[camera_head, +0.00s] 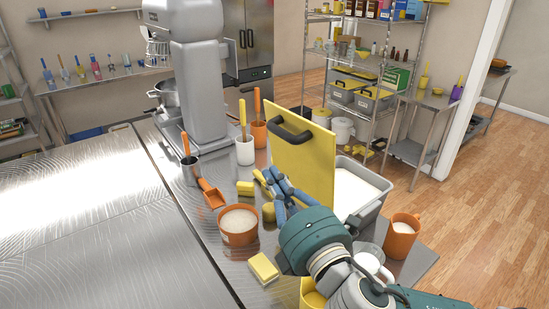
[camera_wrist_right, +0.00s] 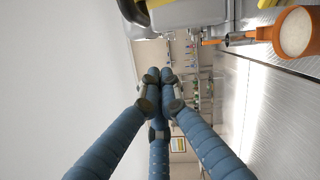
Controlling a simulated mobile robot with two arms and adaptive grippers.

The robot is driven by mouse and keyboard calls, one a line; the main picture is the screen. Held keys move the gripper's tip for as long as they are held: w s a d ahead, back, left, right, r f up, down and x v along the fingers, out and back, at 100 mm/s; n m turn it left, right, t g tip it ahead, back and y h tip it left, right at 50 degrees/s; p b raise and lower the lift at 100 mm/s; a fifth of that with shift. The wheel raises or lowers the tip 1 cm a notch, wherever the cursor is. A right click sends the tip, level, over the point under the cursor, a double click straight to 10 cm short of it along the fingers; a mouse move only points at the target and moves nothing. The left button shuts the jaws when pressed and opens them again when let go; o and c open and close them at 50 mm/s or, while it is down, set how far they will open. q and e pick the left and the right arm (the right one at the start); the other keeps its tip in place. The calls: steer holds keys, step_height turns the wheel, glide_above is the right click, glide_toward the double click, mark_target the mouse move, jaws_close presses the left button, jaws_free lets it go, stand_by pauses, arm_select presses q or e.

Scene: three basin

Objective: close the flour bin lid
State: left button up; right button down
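The flour bin (camera_head: 378,207) is a grey metal bin with white flour (camera_head: 352,190) inside, on the steel counter. Its yellow lid (camera_head: 303,160) stands upright along the bin's left side, so the bin is open. A dark handle (camera_head: 290,127) is on the lid's left face. My right gripper (camera_head: 267,180), with blue fingers, is low beside the lid's left face; I cannot tell if it touches. In the right wrist view its fingertips (camera_wrist_right: 158,90) are drawn together with nothing seen between them. My left gripper is not in view.
An orange tub of white powder (camera_head: 239,226), a yellow sponge (camera_head: 263,268) and an orange scoop (camera_head: 211,194) stand left of my right arm. An orange jug (camera_head: 401,236) is right of it. A grey mixer (camera_head: 198,80) stands behind. The left counter surface is clear.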

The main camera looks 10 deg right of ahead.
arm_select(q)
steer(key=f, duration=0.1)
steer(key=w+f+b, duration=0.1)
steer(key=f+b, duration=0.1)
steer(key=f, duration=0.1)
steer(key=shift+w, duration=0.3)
arm_select(e)
steer(key=w+d+r, duration=0.1)
steer(key=w+d, duration=0.1)
steer(key=w, duration=0.7)
steer(key=shift+r, duration=0.3)
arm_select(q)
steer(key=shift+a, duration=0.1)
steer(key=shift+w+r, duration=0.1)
arm_select(e)
steer(key=shift+d, duration=0.1)
